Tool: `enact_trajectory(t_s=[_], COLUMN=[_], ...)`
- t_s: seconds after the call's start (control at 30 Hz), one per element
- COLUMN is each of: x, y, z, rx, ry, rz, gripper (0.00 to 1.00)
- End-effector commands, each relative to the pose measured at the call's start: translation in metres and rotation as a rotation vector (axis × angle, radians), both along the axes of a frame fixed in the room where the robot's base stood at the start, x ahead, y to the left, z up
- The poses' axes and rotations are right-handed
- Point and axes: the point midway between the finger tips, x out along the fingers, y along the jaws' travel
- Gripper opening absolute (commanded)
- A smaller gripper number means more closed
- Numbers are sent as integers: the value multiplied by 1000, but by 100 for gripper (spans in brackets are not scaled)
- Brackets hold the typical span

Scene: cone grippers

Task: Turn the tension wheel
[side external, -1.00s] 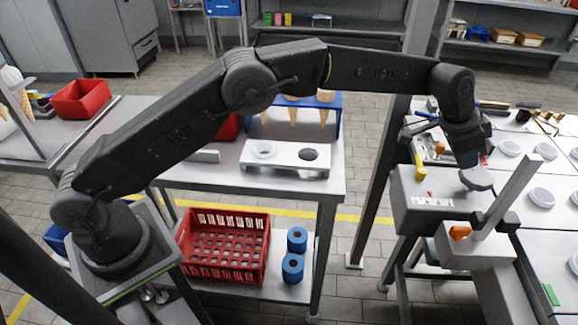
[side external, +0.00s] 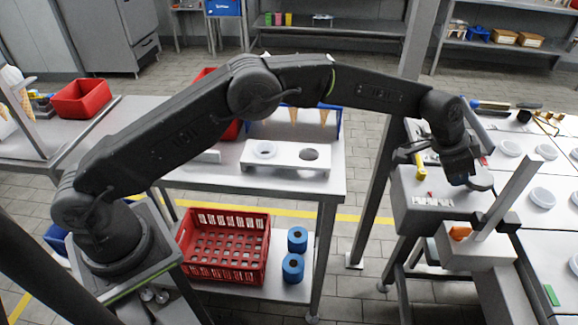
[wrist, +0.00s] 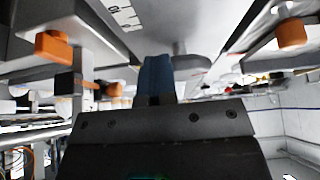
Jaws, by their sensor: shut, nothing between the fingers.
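A grey round disc (side external: 483,181), which looks like the tension wheel, sits at the right end of the grey machine box (side external: 425,200). My gripper (side external: 464,182) is low beside the disc's left side and hides part of it. The blue fingers are shut and empty. In the wrist view the shut fingers of my gripper (wrist: 157,62) point toward a grey surface close ahead; whether they touch the disc I cannot tell.
An upright grey bar (side external: 508,200) stands close right of the disc. An orange knob (side external: 460,232) sits on the lower block; orange knobs also show in the wrist view (wrist: 292,33). White round lids (side external: 541,198) lie on the table to the right.

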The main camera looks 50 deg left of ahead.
Motion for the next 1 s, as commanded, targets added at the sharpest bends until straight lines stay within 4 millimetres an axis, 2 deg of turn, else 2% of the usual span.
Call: enact_trajectory(t_s=[0.03,1.0], x=[-1,11], y=[0,21], z=[-6,-9], rx=[4,8], ry=[7,14], rz=[-1,1], gripper=[0,0])
